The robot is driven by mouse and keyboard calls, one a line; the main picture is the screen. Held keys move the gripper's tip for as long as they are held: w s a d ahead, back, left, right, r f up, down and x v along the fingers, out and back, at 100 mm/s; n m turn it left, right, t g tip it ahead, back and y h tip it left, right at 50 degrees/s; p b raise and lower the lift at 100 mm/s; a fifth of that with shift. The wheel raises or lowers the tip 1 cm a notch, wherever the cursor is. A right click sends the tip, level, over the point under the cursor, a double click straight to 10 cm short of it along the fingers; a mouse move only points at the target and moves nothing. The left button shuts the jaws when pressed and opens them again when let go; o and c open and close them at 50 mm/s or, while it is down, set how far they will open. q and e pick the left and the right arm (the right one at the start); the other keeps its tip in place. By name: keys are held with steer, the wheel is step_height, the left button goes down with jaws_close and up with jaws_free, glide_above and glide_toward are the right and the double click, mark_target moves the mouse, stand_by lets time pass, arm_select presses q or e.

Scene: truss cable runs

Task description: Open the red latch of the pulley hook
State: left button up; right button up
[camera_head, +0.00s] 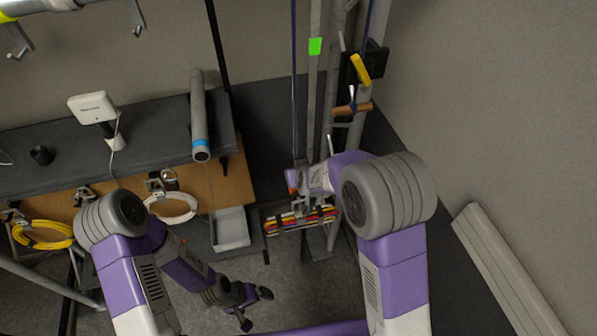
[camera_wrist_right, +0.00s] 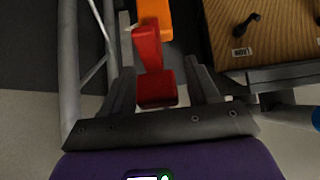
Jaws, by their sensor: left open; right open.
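The pulley hook's red latch (camera_wrist_right: 148,48) shows in the right wrist view, below an orange part (camera_wrist_right: 156,14) of the hook. A second red block (camera_wrist_right: 157,89) is below the latch, between my right gripper's fingers (camera_wrist_right: 163,80). The fingers stand open on either side of the red parts; I cannot tell whether they touch. In the head view, a small red part (camera_head: 292,180) shows beside my right gripper (camera_head: 302,178), and the arm hides much of the hook. My left gripper (camera_head: 256,308) is open and empty, low over the floor.
A truss (camera_head: 312,100) with a blue rope (camera_head: 294,95) stands behind the right gripper. Colored cables (camera_head: 300,218) hang just below it. A workbench (camera_head: 150,150) with a grey tube (camera_head: 199,115) is at left. A wall is at right.

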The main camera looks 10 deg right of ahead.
steer(key=p+v, duration=0.1)
steer(key=v, duration=0.5)
steer(key=shift+s+r, duration=0.25)
steer(key=shift+r, duration=0.1)
steer(key=shift+s+r, duration=0.2)
steer(key=shift+s, duration=0.05)
steer(key=shift+c, duration=0.2)
